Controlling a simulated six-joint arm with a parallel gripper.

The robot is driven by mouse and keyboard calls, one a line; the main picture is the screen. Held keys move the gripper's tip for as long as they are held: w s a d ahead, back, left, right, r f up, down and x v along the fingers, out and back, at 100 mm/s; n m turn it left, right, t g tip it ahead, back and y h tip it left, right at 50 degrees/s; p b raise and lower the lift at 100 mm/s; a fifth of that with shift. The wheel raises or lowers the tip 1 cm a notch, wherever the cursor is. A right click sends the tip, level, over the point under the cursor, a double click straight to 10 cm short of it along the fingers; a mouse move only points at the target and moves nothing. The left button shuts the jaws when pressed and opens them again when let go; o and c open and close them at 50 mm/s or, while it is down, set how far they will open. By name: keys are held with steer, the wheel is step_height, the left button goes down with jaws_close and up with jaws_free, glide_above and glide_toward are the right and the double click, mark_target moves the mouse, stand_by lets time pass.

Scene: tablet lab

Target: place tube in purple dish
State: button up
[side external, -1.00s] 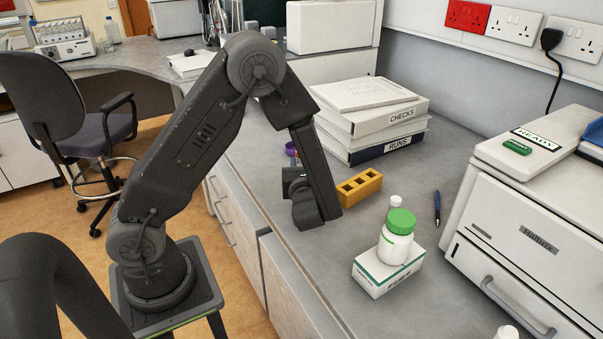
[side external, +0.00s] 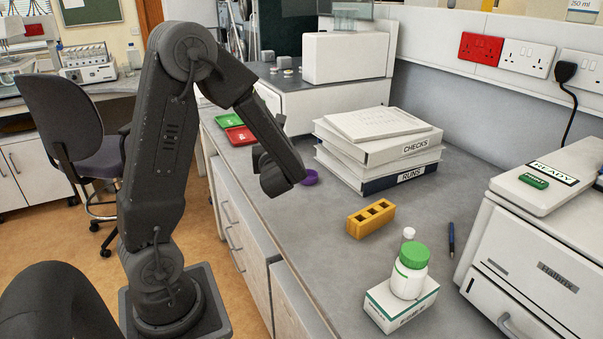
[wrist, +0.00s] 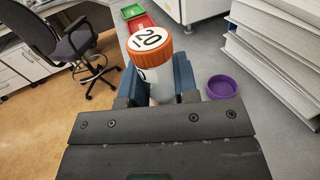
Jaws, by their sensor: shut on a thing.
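My gripper (wrist: 158,90) is shut on an orange-capped tube (wrist: 150,45) marked "120" or similar, with a pale body, seen in the wrist view. The tube is held upright between the fingers, above the bench edge. The purple dish (wrist: 221,87) is a shallow round dish on the bench, to the right of the tube in the wrist view. In the side view the dish (side external: 310,178) shows just right of my gripper (side external: 262,165), partly hidden by my arm. The tube is hidden behind my arm there.
Red (side external: 240,135) and green (side external: 228,120) trays lie farther back. A stack of binders (side external: 375,150) stands right of the dish. A yellow block with holes (side external: 370,219), a green-capped bottle (side external: 408,275) on a box and a pen (side external: 451,238) are nearer the front.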

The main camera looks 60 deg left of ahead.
steer(key=w+a+n+g, duration=0.2)
steer(key=w+a+g, duration=0.1)
steer(key=a, duration=0.7)
steer(key=shift+y, duration=0.3)
steer(key=w+d+f, duration=0.1)
steer(key=w+f, duration=0.1)
steer(key=w, duration=0.1)
steer(key=w+d+f, duration=0.2)
steer(key=w, duration=0.2)
steer(key=w+d+f, duration=0.1)
steer(key=w+f, duration=0.1)
steer(key=w, duration=0.1)
steer(key=shift+w+d+f, duration=0.15)
steer(key=shift+d+f, duration=0.15)
steer(key=shift+d, duration=0.1)
steer(key=shift+f, duration=2)
steer(key=shift+f, duration=0.2)
steer(key=o, duration=0.9)
steer(key=shift+r, duration=0.1)
